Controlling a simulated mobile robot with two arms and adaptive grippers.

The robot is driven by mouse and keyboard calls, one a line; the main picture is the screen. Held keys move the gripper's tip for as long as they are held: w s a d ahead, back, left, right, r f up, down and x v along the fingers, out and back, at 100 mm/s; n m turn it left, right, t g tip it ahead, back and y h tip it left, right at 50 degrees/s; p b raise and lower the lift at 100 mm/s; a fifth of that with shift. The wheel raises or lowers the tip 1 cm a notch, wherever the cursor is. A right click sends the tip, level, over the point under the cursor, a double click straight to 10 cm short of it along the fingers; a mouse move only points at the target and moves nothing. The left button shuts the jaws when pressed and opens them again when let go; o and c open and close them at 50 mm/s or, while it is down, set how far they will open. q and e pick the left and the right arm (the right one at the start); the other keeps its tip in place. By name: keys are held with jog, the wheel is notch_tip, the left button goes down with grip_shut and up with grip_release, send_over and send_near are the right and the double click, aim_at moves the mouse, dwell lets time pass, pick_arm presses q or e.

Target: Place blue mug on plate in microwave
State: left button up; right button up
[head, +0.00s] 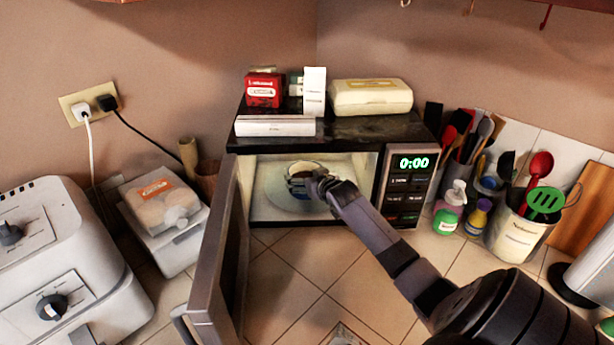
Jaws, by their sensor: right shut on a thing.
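The microwave (410,205) stands against the back wall with its door (225,250) swung wide open to the left. Inside is a plate (275,192), partly hidden. The mug (304,166) is inside the cavity, over the plate; its rim shows at the top, and its colour is hard to make out. My right gripper (311,184) reaches into the cavity from the lower right and is shut on the mug, covering part of it. I cannot tell whether the mug touches the plate. My left gripper is out of view.
Boxes (370,97) stand on top of the microwave. Bottles (449,208) and utensil holders (517,235) crowd its right side. A white appliance (60,260) and a lidded container (165,215) are at left. The tiled counter in front is mostly clear.

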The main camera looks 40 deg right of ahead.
jog(key=o, duration=1.3)
jog(key=shift+r, duration=0.1)
jog(key=b+v, duration=0.1)
jog(key=v, duration=1.1)
jog(key=shift+s+d, duration=0.1)
